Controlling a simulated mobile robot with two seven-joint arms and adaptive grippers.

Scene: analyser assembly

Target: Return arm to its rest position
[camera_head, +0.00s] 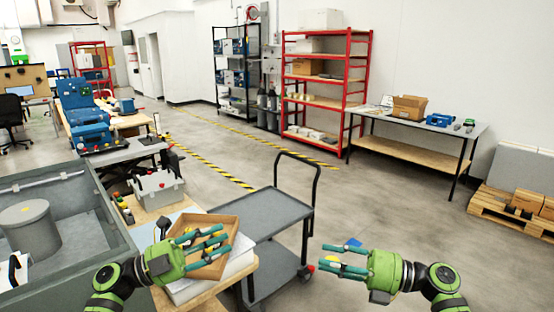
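My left gripper (218,239) comes in from the lower left with a green body and teal fingers. In the picture it overlaps a shallow brown cardboard tray (232,223) at the front edge of the workbench. Its fingers look spread apart, with nothing clearly held. I cannot tell its height above the tray, and it hides part of the tray's inside. My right gripper (325,259) comes in from the lower right and points left. Its teal fingers are apart and empty, in front of open floor to the right of the cart.
A grey cart (264,215) with a black handle stands between the grippers. A grey bin (75,238) with a cylinder is at the left, beside a bench with a light grey box (158,188). A red shelf (325,90) and a table (415,126) stand behind. The middle floor is clear.

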